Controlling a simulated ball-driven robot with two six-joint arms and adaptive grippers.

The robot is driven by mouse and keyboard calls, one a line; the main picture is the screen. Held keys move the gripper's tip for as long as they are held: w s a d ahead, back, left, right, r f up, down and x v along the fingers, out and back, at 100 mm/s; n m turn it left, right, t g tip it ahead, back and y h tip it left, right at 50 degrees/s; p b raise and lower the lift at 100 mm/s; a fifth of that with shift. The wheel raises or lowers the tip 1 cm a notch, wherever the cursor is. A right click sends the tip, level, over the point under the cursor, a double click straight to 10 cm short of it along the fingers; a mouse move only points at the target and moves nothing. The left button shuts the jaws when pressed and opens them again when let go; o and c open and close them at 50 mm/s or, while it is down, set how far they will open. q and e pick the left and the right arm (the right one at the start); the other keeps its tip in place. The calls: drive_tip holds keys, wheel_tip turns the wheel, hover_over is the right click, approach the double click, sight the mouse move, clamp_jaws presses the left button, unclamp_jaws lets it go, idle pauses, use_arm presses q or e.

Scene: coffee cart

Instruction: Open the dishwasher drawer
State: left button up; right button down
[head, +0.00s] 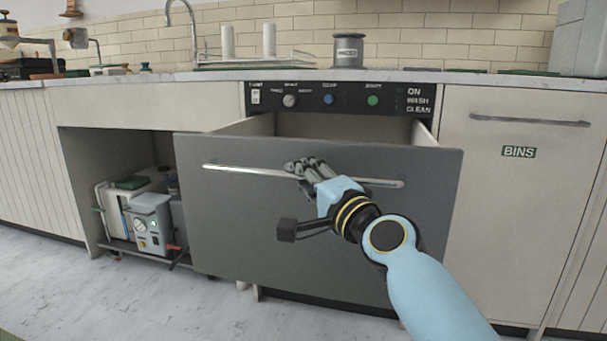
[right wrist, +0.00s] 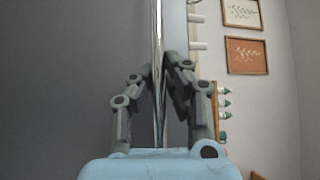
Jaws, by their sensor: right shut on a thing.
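The dishwasher drawer (head: 240,225) has a grey front and stands pulled out from the counter, with its open top showing behind the front. A long metal handle (head: 235,169) runs across the upper part of the front. My right gripper (head: 296,168) is at the middle of the handle and shut on it. In the right wrist view the gripper's fingers (right wrist: 158,88) close on both sides of the handle bar (right wrist: 158,35), with the grey front (right wrist: 60,80) to the left. My left gripper is not in view.
A control panel (head: 345,98) with knobs sits above the drawer. A closed cabinet marked BINS (head: 518,152) is to the right. An open bay with a small machine (head: 152,222) is to the left. The floor (head: 120,295) in front is clear.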

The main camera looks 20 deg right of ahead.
drive_tip(key=c, duration=1.4)
unclamp_jaws()
drive_tip(key=shift+d+f, duration=0.1)
drive_tip(key=shift+f, duration=0.25)
drive_tip(key=shift+o, duration=0.3)
drive_tip(key=shift+r, duration=0.15)
drive_tip(key=v, duration=1.2)
